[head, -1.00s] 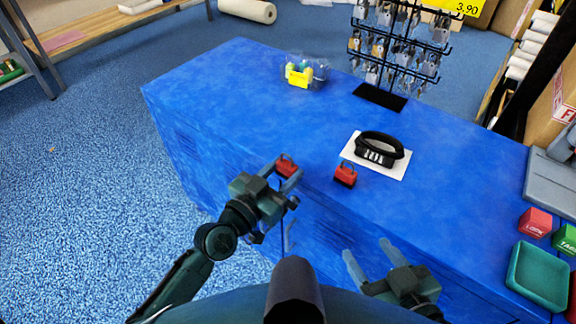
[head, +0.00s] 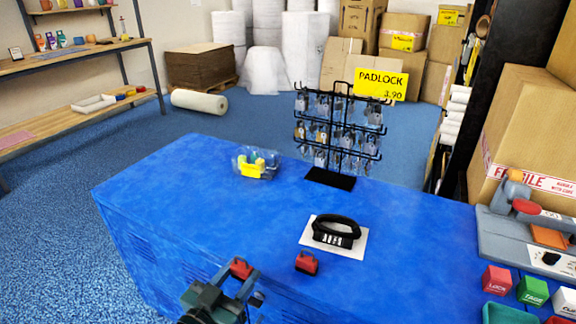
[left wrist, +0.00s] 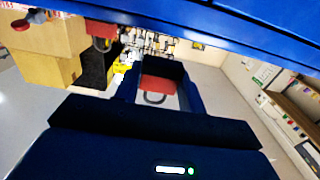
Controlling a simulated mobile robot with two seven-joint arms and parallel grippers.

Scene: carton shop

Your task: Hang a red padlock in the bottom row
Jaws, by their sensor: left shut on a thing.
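My left gripper (head: 242,273) is shut on a red padlock (head: 239,266) near the counter's front edge. In the left wrist view the red padlock (left wrist: 158,84) sits between the two fingers, its dark shackle showing. A second red padlock (head: 307,264) lies on the blue counter to the right, apart from the gripper. A black wire rack (head: 304,127) stands at the counter's back, with several rows of hooks and mostly silver padlocks hanging on it. Much of its bottom row is covered by hanging locks. My right gripper is out of view.
A clear bin (head: 258,165) with a yellow label stands left of the rack. The counter's left part is clear.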

